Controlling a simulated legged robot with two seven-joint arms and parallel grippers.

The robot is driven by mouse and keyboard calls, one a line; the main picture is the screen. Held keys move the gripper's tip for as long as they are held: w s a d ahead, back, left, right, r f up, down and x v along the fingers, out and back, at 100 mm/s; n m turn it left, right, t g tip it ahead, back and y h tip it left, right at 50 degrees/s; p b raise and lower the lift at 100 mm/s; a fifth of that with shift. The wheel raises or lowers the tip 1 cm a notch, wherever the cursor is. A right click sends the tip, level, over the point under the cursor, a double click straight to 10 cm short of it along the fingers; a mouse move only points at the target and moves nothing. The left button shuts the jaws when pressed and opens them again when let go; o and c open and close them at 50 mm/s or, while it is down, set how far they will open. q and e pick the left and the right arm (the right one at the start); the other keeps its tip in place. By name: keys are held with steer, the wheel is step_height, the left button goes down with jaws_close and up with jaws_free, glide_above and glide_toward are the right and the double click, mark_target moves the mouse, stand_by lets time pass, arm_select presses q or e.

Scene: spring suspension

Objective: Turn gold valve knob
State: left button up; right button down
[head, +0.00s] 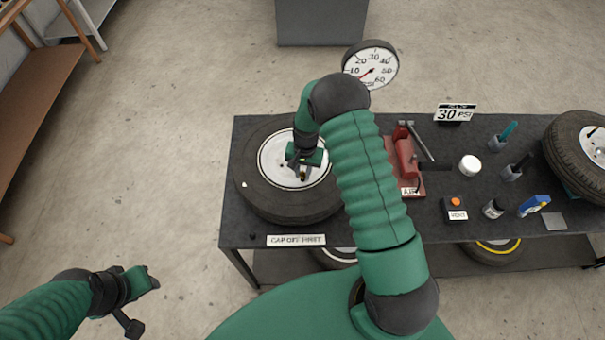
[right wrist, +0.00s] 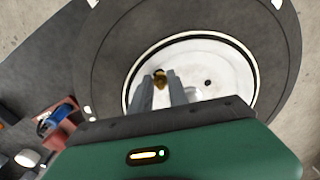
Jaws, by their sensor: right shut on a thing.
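The gold valve knob (head: 303,176) shows as a small gold spot by the white wheel hub of a tyre lying flat on the dark bench. It also shows in the right wrist view (right wrist: 160,78), between my fingertips. My right gripper (head: 302,166) reaches down over the white hub (head: 271,152) and is shut on the knob; its fingers (right wrist: 165,88) stand either side of it. The tyre (head: 256,192) surrounds the hub. My left gripper (head: 140,290) is at the lower left, away from the bench; its jaw state is unclear.
A round pressure gauge (head: 371,66) stands behind the bench, near a "30 PSI" sign (head: 455,113). A red tool (head: 404,158), a white jar (head: 469,165), an orange-button box (head: 455,206) and another tyre (head: 570,150) occupy the right side. A "CAP OFF FIRST" label (head: 296,240) is at the front edge.

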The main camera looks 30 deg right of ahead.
steer(key=shift+w+d+n+b, duration=0.1)
steer(key=shift+w+n+b, duration=0.15)
steer(key=shift+n, duration=0.25)
steer(key=shift+w+n+b, duration=0.1)
steer(key=shift+n+b, duration=0.2)
steer(key=shift+n, duration=0.2)
steer(key=n+b, duration=0.1)
steer(key=n, duration=0.1)
steer(key=shift+d+n, duration=0.1)
steer(key=shift+n, duration=0.2)
steer(key=n+b, duration=0.1)
steer(key=n, duration=0.1)
steer(key=shift+n, duration=0.3)
steer(key=shift+r+n+b, duration=0.15)
steer(key=shift+n+b, duration=0.4)
steer(key=shift+n, duration=0.65)
steer(key=c, duration=1.5)
jaws_free()
steer(key=shift+o, duration=1.1)
steer(key=shift+f, duration=0.25)
